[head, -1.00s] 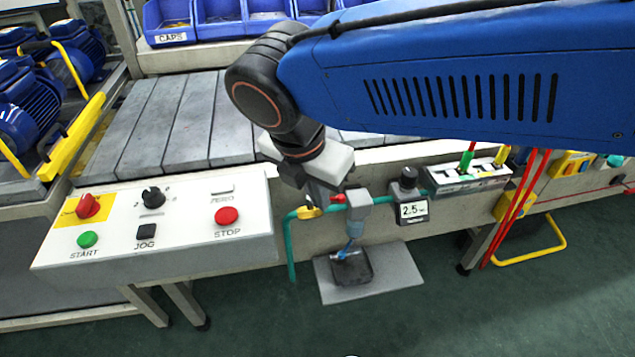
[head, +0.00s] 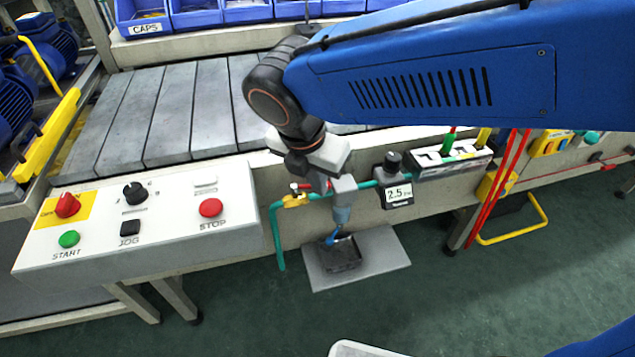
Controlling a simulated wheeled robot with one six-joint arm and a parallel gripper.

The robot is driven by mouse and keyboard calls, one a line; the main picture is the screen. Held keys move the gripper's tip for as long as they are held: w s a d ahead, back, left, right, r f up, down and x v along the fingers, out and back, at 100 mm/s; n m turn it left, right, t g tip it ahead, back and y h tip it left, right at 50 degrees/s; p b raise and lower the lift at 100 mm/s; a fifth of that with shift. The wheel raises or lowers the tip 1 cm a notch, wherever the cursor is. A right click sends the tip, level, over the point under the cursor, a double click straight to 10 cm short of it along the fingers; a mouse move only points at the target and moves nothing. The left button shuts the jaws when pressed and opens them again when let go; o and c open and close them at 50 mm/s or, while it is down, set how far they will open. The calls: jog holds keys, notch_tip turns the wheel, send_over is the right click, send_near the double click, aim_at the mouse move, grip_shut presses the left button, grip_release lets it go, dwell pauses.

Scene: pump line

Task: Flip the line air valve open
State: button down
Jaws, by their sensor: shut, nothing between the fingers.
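The line air valve has a yellow body (head: 293,201) on the green air pipe, at the left end of the pipe's horizontal run. Red of its handle (head: 301,186) shows just above the body, close to the left side of my gripper. My gripper (head: 320,188) is shut and empty, pointing down at the pipe just right of the valve body. The gripper partly covers the handle, so its full angle and any contact are unclear. A grey filter unit (head: 343,190) with a bowl below is close on the right.
A gauge reading 2.5 (head: 398,194) hangs on the pipe to the right. A control panel (head: 140,262) with buttons and knobs juts out at left. A black tray (head: 340,256) sits on a grey plate (head: 385,262) below. Red hoses (head: 497,185) hang farther right.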

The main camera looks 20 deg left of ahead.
jog(key=shift+w, duration=0.15)
jog(key=shift+w, duration=0.5)
jog(key=shift+s, duration=0.1)
